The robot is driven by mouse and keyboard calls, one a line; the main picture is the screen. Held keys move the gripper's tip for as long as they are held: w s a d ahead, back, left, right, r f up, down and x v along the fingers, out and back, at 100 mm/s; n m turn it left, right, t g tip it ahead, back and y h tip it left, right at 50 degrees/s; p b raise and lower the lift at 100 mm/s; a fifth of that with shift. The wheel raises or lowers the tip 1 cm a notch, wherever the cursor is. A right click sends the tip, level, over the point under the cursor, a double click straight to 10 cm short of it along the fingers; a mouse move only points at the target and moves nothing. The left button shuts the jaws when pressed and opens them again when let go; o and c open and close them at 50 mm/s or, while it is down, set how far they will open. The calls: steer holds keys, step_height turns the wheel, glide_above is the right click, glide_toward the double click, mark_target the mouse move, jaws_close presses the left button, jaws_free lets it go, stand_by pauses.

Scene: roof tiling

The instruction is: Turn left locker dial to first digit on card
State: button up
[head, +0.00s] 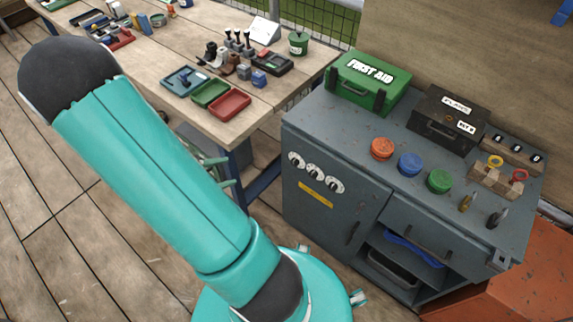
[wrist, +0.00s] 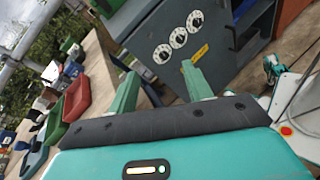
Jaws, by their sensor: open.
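The grey locker (head: 345,225) has three white-faced dials in a slanting row on its door. The left dial (head: 295,159) is nearest the wooden bench; in the wrist view it is the lowest of the three (wrist: 162,54). The middle dial (head: 314,171) and right dial (head: 334,186) follow. Their settings are too small to read. My gripper (wrist: 160,82) is open and empty, its fingers pointing toward the door, apart from the dials. In the head view its fingertips show beside my arm, left of the locker. A white card (head: 264,31) stands on the bench; its writing is illegible.
A yellow label (head: 316,194) is below the dials. Red (head: 382,148), blue (head: 410,164) and green (head: 438,181) knobs, a first aid box (head: 366,82) and a dark box (head: 446,122) are on the locker top. The bench (head: 215,40) holds trays and small parts.

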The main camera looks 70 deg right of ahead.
steer(key=s+d+f+n+h, duration=0.4)
steer(key=d+f+n, duration=0.1)
steer(key=f, duration=0.5)
steer(key=n+t+h, duration=0.2)
steer(key=n, duration=0.3)
glide_toward(293, 164)
steer(key=x, duration=0.8)
steer(key=c, duration=1)
